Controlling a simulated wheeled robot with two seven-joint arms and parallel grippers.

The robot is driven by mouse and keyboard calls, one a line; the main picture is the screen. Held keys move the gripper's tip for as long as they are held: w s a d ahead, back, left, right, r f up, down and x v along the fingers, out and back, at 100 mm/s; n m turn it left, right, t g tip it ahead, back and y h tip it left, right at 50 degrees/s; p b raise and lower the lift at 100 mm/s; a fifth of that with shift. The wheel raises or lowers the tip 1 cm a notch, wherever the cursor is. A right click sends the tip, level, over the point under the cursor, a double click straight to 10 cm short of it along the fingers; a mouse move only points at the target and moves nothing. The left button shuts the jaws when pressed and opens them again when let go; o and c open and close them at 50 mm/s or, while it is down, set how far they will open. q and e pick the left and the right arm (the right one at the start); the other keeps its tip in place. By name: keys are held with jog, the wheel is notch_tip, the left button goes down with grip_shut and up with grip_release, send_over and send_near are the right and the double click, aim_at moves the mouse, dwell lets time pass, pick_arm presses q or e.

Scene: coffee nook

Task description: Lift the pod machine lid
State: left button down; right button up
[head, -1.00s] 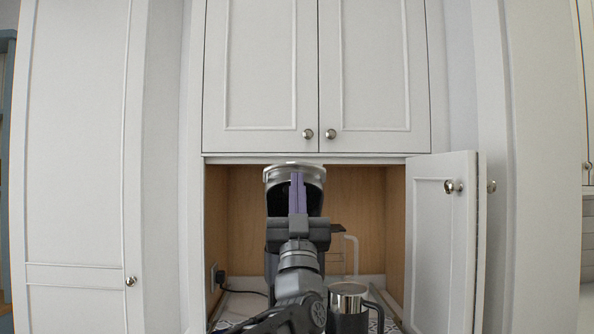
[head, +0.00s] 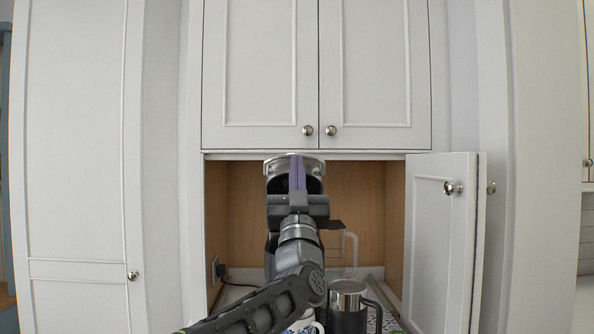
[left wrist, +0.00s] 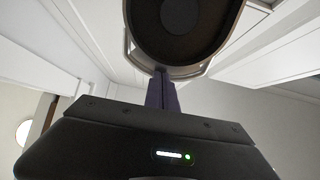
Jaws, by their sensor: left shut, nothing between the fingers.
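The pod machine stands in the open cabinet nook, mostly hidden behind my left arm. Its lid (head: 276,164), with a silver rim and a dark underside, is raised and tilted up, just under the upper cabinets. My left gripper (head: 297,160) has its purple fingers shut with nothing between them, and they overlap the lid in the head view. In the left wrist view the lid (left wrist: 180,25) shows as a dark round underside inside a metal rim. The fingertips (left wrist: 161,73) are at the rim's near edge; whether they touch is unclear. My right gripper is not in view.
A dark mug with a silver top (head: 347,303) stands right of my arm, with a patterned cup (head: 306,327) partly hidden beside it. A glass carafe (head: 345,250) stands behind. An open cabinet door (head: 440,245) bounds the right; closed upper cabinets (head: 260,70) hang above.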

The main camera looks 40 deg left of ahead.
pick_arm(q)
jog(key=w+a+r+g+p, duration=0.1)
jog(key=r+p, duration=0.1)
jog(key=p, duration=0.1)
jog(key=w+a+r+h+p, duration=0.1)
jog(key=w+r+p, duration=0.1)
jog(key=p, duration=0.2)
jog(key=w+a+r+g+h+p, duration=0.1)
jog(key=r+p, duration=0.2)
jog(key=shift+w+a+g, duration=0.15)
jog(key=shift+a+g, duration=0.05)
jog(key=shift+g, duration=0.1)
jog(key=shift+w+a+r+p, duration=0.2)
jog(key=shift+w+p, duration=0.1)
jog(key=shift+p, duration=0.25)
jog(key=shift+w+a+r+p, duration=0.15)
jog(key=shift+w+a+p, duration=0.3)
jog(key=shift+w, duration=0.1)
